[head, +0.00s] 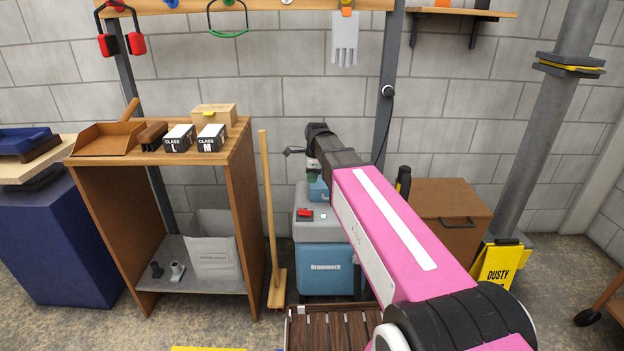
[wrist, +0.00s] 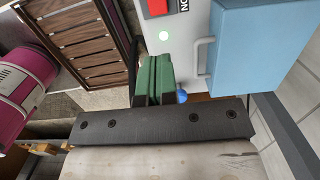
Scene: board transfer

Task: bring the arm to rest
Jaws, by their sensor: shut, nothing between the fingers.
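My arm (head: 385,235) is pink with a white stripe and reaches from the lower right towards the middle of the head view. Its dark wrist leads to my gripper (head: 313,166), above the grey and blue machine (head: 324,270). My gripper is shut and empty. The fingertips are small in the head view, and I cannot tell whether they touch anything. In the wrist view, the machine's grey top (wrist: 187,55) shows a red switch and a lit green button, beside a blue box (wrist: 255,45) with a grey handle.
A wooden shelf unit (head: 243,190) stands left of the machine, carrying a dustpan (head: 107,139) and small boxes. A broom (head: 268,190) stands between them. A brown cabinet (head: 452,205) is at right, near a yellow sign (head: 497,266). A slatted dark wooden thing (head: 335,330) lies low in front.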

